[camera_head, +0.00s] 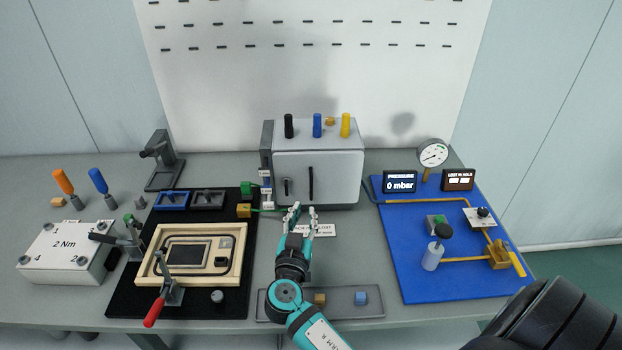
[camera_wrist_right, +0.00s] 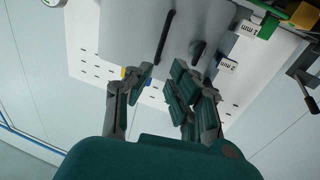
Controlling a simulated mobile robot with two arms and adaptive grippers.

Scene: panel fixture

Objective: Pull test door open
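The test door is the light grey front (camera_head: 338,178) of a box at the back middle of the table; it looks shut. It has a long black vertical handle (camera_head: 311,183) and a short dark latch (camera_head: 286,187) to its left. My right gripper (camera_head: 304,210) is in front of the door, below the handle in the picture, with its fingers apart and nothing between them. In the right wrist view, the open fingers (camera_wrist_right: 160,80) point at the door (camera_wrist_right: 130,38); the handle (camera_wrist_right: 165,38) and latch (camera_wrist_right: 197,50) are ahead, apart from them. My left gripper is not in view.
Black, blue and yellow cylinders (camera_head: 317,125) stand on the box. A black mat (camera_head: 125,298) with a framed fixture lies left, a blue panel (camera_head: 410,270) with a gauge right. A grey tray (camera_head: 340,312) lies in front. A small printed card (camera_head: 322,230) lies by the gripper.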

